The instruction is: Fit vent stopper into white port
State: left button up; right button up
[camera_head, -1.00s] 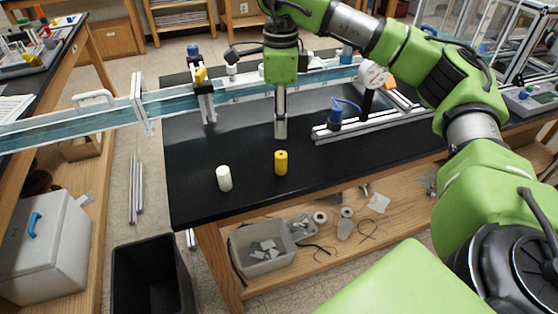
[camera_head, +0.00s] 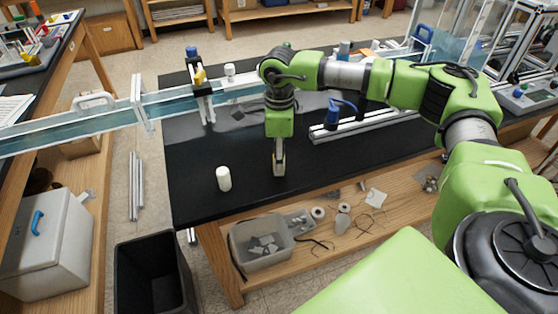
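My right gripper (camera_head: 279,168) points straight down over the front part of the black bench. It is at the place of the yellow cylinder (camera_head: 276,158), of which only a thin strip shows; the gripper hides the rest. I cannot tell whether the fingers are closed on it. A white cylinder (camera_head: 224,178) stands upright on the bench, to the left of the gripper and apart from it. A small white fitting (camera_head: 230,72) shows at the long clear channel. I cannot tell from its look which piece is the vent stopper or the port. My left gripper is not in view.
A clamp stand with a yellow part (camera_head: 200,77) and a blue-topped fixture on metal rails (camera_head: 335,115) stand behind the gripper. A black bin (camera_head: 153,280) is below at left.

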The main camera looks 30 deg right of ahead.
jog(key=c, duration=1.1)
jog(key=shift+r, duration=0.1)
